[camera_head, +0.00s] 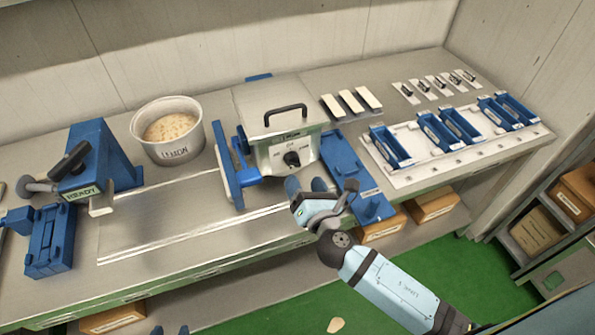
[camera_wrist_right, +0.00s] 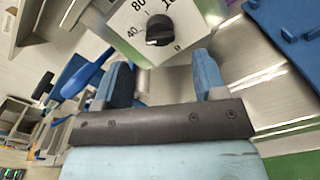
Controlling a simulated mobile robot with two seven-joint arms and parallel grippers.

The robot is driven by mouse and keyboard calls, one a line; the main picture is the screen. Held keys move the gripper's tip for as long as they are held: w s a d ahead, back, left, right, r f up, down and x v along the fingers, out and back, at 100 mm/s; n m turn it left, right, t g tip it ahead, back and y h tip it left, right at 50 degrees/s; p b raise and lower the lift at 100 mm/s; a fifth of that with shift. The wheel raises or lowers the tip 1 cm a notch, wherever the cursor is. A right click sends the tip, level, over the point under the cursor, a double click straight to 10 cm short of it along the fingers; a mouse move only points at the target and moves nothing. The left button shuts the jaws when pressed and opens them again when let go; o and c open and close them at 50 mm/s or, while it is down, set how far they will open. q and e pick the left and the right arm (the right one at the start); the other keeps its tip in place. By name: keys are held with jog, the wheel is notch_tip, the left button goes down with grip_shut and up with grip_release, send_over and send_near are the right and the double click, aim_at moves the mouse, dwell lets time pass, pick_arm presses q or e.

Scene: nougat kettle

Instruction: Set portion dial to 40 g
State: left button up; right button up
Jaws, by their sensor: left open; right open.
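The portion dial is a black knob (camera_head: 291,158) on the front of a white and steel kettle machine (camera_head: 273,112). In the right wrist view the knob (camera_wrist_right: 160,30) sits on a white face with printed marks, among them 40 and 80. Its exact setting is not clear. My right gripper (camera_head: 305,185) is open and empty, just in front of and below the dial; its blue fingers (camera_wrist_right: 165,83) are apart from the knob. Only two blue tips of my left gripper (camera_head: 170,330) show at the bottom edge, apart from each other, far from the dial.
A blue lever (camera_head: 238,160) stands left of the dial, and a blue plate (camera_head: 358,178) lies to its right. A round tub (camera_head: 168,132) and a blue press (camera_head: 98,160) stand further left. Blue moulds (camera_head: 390,147) sit on a rack at the right.

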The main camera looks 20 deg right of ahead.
jog(key=s+b, duration=0.1)
jog(key=s, duration=0.6)
jog(key=shift+d, duration=0.15)
jog(key=s+d+f+m+g+y, duration=0.1)
jog(key=s+f+m+g, duration=0.2)
jog(key=f+m, duration=0.6)
jog(key=s+d+f+m+g+y, duration=0.1)
jog(key=s+f+m+g, duration=0.3)
jog(key=m, duration=1.4)
jog(key=shift+s+d+f+m, duration=0.3)
jog(key=shift+s+d+f, duration=0.15)
jog(key=shift+s+f, duration=1.8)
jog(key=shift+w+f, duration=0.2)
